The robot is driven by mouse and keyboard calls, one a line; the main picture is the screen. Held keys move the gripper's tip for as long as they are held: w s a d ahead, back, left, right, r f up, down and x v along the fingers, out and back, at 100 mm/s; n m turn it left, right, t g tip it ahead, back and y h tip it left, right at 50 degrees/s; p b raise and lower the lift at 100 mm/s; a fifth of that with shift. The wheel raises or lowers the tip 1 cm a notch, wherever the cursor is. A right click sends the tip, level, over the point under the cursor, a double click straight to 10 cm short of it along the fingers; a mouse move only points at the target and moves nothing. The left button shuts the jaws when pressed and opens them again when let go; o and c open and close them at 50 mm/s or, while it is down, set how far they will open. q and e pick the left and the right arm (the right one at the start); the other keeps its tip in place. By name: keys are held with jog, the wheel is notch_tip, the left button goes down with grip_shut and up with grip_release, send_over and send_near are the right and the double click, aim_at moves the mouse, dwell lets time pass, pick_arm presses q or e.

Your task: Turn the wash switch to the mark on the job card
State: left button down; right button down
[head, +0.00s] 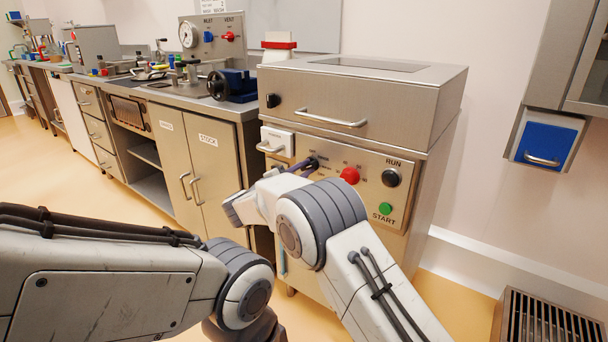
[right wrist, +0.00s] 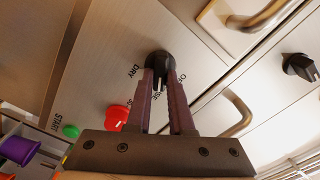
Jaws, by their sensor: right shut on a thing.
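The wash switch (head: 314,161) is a black knob on the front panel of the steel washer (head: 430,165). In the right wrist view the knob (right wrist: 160,62) has printed words around it; DRY reads on its left, and the others are partly covered by my fingers. My right gripper (right wrist: 162,80) is shut on the knob, one finger on each side. In the head view the dark fingers of my right gripper (head: 304,165) reach the knob, and my wrist hides part of the panel. The pointer's exact mark cannot be told. My left gripper is out of view. I cannot make out a job card.
A red knob (head: 349,175), a black RUN knob (head: 391,178) and a green START button (head: 385,208) sit right of the switch. The lid handle (head: 330,119) juts out above.

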jog(key=m+b, duration=0.2)
jog(key=m, duration=0.1)
jog(key=shift+f, duration=0.3)
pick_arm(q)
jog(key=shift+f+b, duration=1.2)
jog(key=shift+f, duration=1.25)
pick_arm(e)
jog(key=shift+m, duration=1.6)
jog(key=shift+r, duration=0.1)
jog(key=c, duration=0.8)
grip_release()
